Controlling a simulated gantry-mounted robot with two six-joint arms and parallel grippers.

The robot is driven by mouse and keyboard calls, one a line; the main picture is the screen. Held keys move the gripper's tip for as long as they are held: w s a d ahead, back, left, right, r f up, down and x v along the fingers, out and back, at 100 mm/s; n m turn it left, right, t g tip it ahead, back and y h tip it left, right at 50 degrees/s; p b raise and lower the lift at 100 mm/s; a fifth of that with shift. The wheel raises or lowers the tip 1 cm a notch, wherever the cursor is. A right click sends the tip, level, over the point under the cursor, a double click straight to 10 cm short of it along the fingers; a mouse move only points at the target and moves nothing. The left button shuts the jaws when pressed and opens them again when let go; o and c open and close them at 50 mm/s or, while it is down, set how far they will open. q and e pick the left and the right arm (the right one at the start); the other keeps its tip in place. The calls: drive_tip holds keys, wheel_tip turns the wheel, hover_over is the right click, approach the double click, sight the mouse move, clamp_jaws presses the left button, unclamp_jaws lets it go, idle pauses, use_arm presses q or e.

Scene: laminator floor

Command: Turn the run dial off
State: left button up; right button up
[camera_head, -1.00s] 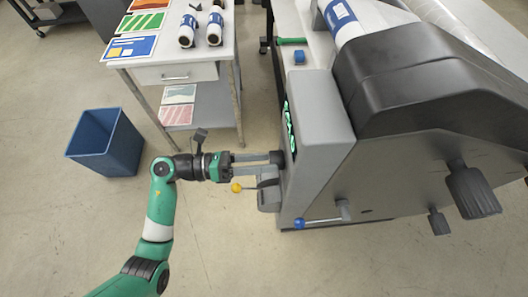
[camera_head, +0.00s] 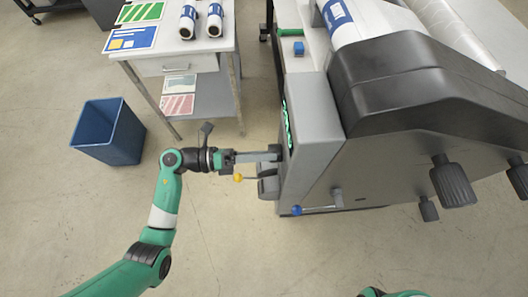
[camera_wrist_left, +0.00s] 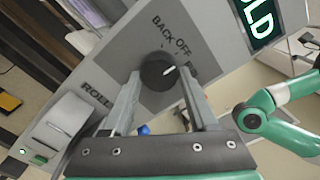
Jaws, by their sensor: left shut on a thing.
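The run dial is a dark round knob (camera_wrist_left: 158,72) on the laminator's grey end panel. It shows in the left wrist view below the labels BACK and OFF, with a third label partly hidden at right. Its white pointer mark slants to the upper right; I cannot tell exactly which label it meets. My left gripper (camera_wrist_left: 160,84) has its two grey fingers on either side of the dial, shut on it. In the head view the left gripper (camera_head: 266,156) reaches the panel from the left. My right gripper is out of view.
A yellow-knobbed lever (camera_head: 238,178) sits just below the left fingers, and a blue-knobbed crank (camera_head: 297,210) lower right. The grey laminator (camera_head: 400,150) fills the right side. A blue bin (camera_head: 108,135) and a white table (camera_head: 220,48) stand left, with open floor around.

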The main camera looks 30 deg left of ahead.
use_arm(q)
drive_tip(key=o, duration=1.4)
drive_tip(key=v, duration=1.1)
drive_tip(key=shift+s+a+b, duration=0.15)
drive_tip(key=shift+a+b, duration=0.1)
drive_tip(key=shift+b, duration=0.1)
